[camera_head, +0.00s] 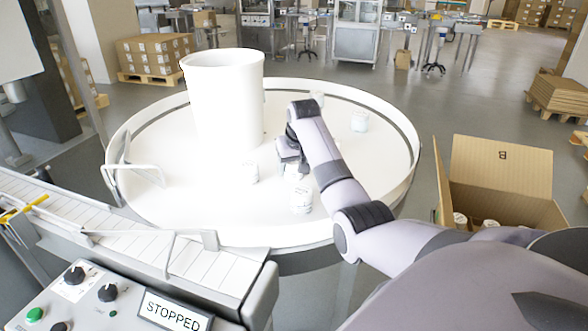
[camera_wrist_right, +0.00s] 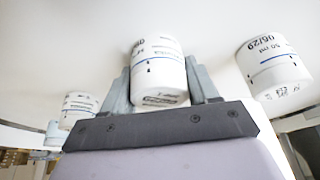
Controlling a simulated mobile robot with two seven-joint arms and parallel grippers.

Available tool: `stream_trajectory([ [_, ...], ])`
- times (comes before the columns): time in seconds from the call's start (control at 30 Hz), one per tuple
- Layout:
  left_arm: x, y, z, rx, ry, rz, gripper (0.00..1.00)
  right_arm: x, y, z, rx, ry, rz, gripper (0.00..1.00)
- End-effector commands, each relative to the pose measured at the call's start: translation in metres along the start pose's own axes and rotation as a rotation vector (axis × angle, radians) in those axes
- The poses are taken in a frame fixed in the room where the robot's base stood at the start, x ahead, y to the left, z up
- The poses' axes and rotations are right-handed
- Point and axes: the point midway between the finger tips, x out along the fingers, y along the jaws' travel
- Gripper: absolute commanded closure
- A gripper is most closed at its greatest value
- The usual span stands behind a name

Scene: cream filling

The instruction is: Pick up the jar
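A small white jar with a printed label and a blue line (camera_wrist_right: 157,70) is between the two fingers of my right gripper in the right wrist view (camera_wrist_right: 160,80). A finger lies close along each side of it; whether they press on it is unclear. In the head view my right gripper (camera_head: 290,152) is low over the round white table (camera_head: 225,232), and my arm partly hides it. Another jar (camera_head: 301,195) stands nearer the front, and a pale one (camera_head: 249,172) stands to its left. My left gripper is not in view.
A large white bucket (camera_head: 225,105) stands on the table, left of my right gripper. More jars stand farther back (camera_head: 360,121) (camera_head: 318,97). An open cardboard box (camera_head: 500,175) holding jars is at the right. A conveyor (camera_head: 130,235) and a control panel marked STOPPED (camera_head: 174,311) are at the front left.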

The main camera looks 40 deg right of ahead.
Motion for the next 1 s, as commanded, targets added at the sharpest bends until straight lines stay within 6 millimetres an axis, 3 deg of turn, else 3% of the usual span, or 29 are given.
stream_trajectory([
  [0.37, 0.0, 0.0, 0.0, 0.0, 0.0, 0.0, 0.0, -0.002, 0.0, -0.001, 0.0, 0.002, 0.0, 0.74],
  [0.57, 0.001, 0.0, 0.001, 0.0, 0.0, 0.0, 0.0, -0.015, 0.0, -0.007, 0.0, 0.004, 0.0, 0.74],
  [0.77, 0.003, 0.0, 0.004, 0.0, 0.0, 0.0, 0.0, -0.052, 0.0, -0.023, 0.001, 0.008, -0.001, 0.74],
  [1.0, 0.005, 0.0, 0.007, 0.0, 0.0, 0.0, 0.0, -0.117, 0.0, -0.05, 0.001, 0.007, -0.001, 0.74],
])
